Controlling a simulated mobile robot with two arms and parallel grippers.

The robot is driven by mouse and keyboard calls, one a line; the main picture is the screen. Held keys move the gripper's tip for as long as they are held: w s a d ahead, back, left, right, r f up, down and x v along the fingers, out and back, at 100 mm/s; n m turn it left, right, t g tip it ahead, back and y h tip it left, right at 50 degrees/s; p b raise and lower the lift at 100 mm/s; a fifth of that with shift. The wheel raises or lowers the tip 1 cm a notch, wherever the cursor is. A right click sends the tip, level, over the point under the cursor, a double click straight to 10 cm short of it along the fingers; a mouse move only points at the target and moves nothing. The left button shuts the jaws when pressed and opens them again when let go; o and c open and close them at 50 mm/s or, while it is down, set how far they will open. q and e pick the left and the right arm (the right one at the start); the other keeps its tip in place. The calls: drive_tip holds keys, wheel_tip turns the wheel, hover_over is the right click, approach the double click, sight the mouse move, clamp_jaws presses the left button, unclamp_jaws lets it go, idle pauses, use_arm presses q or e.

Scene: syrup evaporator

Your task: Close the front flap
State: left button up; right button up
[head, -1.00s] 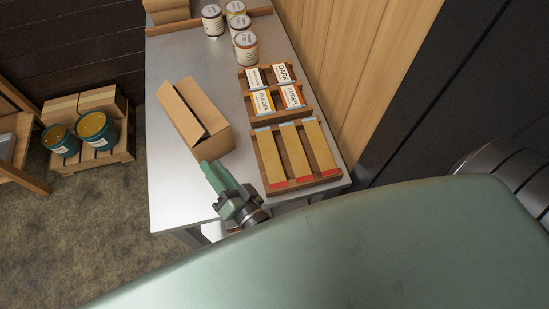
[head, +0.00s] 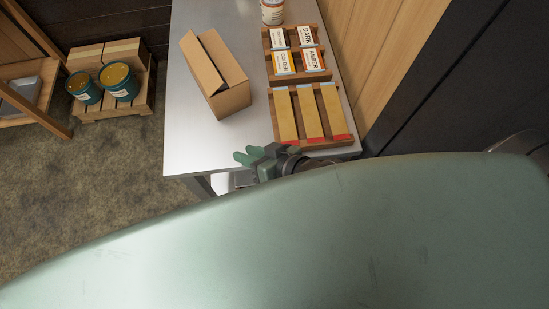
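A brown cardboard box (head: 232,101) stands on the metal table, with its near end towards me. Long flaps along its top are partly folded, with a dark narrow gap between them. I cannot clearly make out a separate front flap. My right gripper (head: 245,155) is at the table's near edge, below and right of the box and apart from it. Its green fingers point left with a small gap between them and hold nothing. My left gripper is not in view.
The metal table (head: 188,141) is bare left of the box. Right of the box are a wooden rack of labelled packets (head: 314,76) and a wooden tray with flat strips (head: 326,145). A can (head: 271,12) stands behind. Teal buckets (head: 119,83) sit on a floor pallet.

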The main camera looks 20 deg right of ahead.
drive_tip(key=s+d+f+g+h, duration=0.1)
drive_tip(key=s+d+g+h, duration=0.1)
drive_tip(key=d, duration=0.3)
drive_tip(key=shift+s+d+f+n, duration=0.3)
drive_tip(key=shift+s+n, duration=0.1)
drive_tip(key=shift+s, duration=0.1)
